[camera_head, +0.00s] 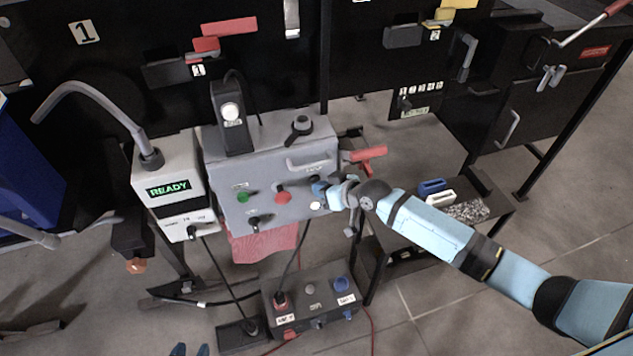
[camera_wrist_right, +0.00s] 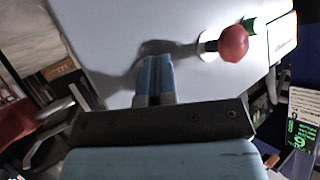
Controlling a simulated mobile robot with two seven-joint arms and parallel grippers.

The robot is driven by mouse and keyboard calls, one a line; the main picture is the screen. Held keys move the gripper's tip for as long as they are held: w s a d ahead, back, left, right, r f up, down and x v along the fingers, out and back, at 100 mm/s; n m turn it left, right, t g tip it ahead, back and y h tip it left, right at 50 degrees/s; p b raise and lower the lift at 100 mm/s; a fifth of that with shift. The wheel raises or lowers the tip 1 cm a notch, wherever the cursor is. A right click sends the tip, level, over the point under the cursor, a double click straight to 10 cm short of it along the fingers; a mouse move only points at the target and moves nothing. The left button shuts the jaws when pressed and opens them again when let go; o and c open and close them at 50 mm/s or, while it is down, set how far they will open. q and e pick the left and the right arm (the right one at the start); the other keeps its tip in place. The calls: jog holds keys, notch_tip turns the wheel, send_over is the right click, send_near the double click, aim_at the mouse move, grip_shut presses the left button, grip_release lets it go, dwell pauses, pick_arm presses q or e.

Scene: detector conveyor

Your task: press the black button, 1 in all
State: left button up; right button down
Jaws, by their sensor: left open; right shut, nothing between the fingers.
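The grey control box (camera_head: 225,192) has a green button (camera_head: 243,197), a red button (camera_head: 282,197) and a white button (camera_head: 315,205) on its front. A dark spot (camera_head: 314,179) shows at my right fingertips; it may be the black button, mostly hidden behind them. My right gripper (camera_head: 320,189) is shut and empty, its tips at the box's front right. In the right wrist view the shut fingers (camera_wrist_right: 154,75) point at the panel, with the red button (camera_wrist_right: 233,43) to their right. Contact cannot be told. My left gripper (camera_head: 190,350) is open at the bottom edge, away from the box.
A white unit reading READY (camera_head: 169,188) stands left of the control box. A dark knob (camera_head: 253,222) sticks out low on the box's front. A smaller box with buttons (camera_head: 312,308) lies below, with cables. A shelf with blocks (camera_head: 437,192) is to the right.

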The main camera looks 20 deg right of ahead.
jog(key=shift+s+p, duration=0.7)
jog(key=shift+s, duration=0.2)
jog(key=s+p, duration=0.3)
jog(key=s, duration=0.2)
jog(key=shift+d, duration=0.1)
dwell(0.8)
